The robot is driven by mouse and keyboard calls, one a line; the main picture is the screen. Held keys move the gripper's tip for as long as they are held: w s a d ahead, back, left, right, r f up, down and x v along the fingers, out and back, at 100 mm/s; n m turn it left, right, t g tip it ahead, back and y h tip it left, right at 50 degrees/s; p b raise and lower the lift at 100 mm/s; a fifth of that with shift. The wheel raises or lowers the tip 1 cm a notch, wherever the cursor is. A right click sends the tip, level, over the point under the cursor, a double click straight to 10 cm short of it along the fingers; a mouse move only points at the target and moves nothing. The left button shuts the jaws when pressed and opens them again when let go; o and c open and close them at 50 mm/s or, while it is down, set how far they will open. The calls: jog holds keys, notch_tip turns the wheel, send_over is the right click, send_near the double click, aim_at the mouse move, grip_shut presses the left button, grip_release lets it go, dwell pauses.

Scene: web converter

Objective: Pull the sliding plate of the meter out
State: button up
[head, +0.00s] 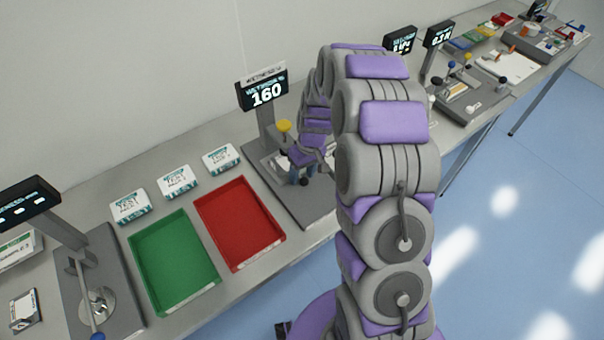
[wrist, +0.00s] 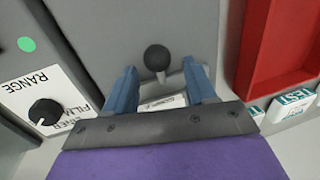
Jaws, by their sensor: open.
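The meter (head: 263,93) stands on the table, its display reading 160 above a grey base (head: 318,213). A yellow knob (head: 284,126) rises beside its post. My gripper (head: 300,178) is low over this base, partly covered by my arm. In the wrist view my gripper (wrist: 159,68) is open, with its two blue fingers on either side of a black ball knob (wrist: 157,56) on a short stem. The stem joins a grey part between the fingers; whether this is the sliding plate I cannot tell. Contact between fingers and knob is not clear.
A white panel marked RANGE with a black dial (wrist: 45,111) is left of the fingers in the wrist view. A red tray (head: 238,225), a green tray (head: 172,262) and several test packs (head: 176,181) are left of the meter. Other instruments (head: 470,95) stand beyond my arm.

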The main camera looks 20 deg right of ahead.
jog(key=shift+f, duration=0.25)
grip_shut()
dwell(0.4)
